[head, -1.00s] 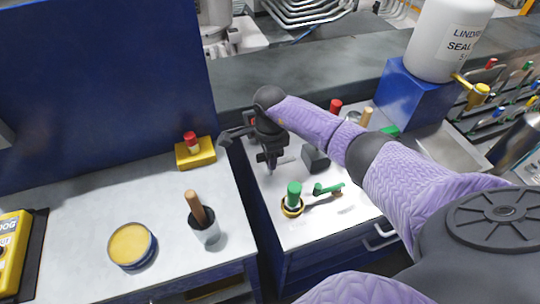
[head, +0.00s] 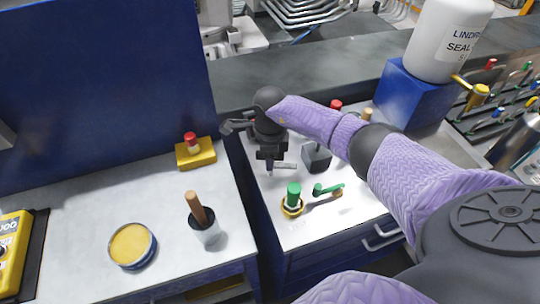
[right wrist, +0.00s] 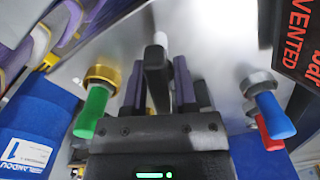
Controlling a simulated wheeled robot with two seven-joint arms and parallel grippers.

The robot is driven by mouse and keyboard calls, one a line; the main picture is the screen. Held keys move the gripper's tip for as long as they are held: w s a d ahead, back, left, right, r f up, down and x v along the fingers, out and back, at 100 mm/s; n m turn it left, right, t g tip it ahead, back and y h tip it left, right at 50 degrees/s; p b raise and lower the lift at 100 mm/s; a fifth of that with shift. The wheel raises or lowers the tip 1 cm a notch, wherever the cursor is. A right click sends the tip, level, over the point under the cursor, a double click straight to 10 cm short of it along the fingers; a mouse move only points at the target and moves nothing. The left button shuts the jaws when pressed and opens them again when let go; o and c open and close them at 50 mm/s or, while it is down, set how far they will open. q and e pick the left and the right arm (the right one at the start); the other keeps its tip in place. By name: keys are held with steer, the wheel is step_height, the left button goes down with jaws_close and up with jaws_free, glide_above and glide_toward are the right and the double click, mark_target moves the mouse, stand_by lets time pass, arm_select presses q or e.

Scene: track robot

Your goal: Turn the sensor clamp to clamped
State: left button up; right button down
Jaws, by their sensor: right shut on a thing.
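My right gripper (head: 270,168) reaches down over the white worktop from the right. In the right wrist view, its two fingers (right wrist: 160,88) are shut on a dark upright lever with a pale tip, which I take to be the sensor clamp (right wrist: 156,68). In the head view, a short metal bar (head: 285,166) shows beside the fingertips. The wrist hides most of the clamp there, so its exact setting cannot be told. My left gripper is not in view.
A green-handled brass valve (head: 292,203) and a green lever (head: 328,189) stand in front of the gripper. A dark block (head: 317,158) stands to its right. A blue stand (head: 412,95) is back right.

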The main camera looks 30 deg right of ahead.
steer(key=m, duration=0.3)
steer(key=shift+r+m+p, duration=0.1)
steer(key=shift+m+p, duration=0.2)
steer(key=shift+m, duration=0.1)
steer(key=m+p, duration=0.1)
steer(key=m, duration=0.4)
steer(key=shift+m, duration=0.3)
steer(key=shift+m+p, duration=0.4)
steer(key=shift+m, duration=0.7)
steer(key=c, duration=0.5)
jaws_free()
steer(key=shift+c, duration=0.2)
steer(key=shift+o, duration=0.7)
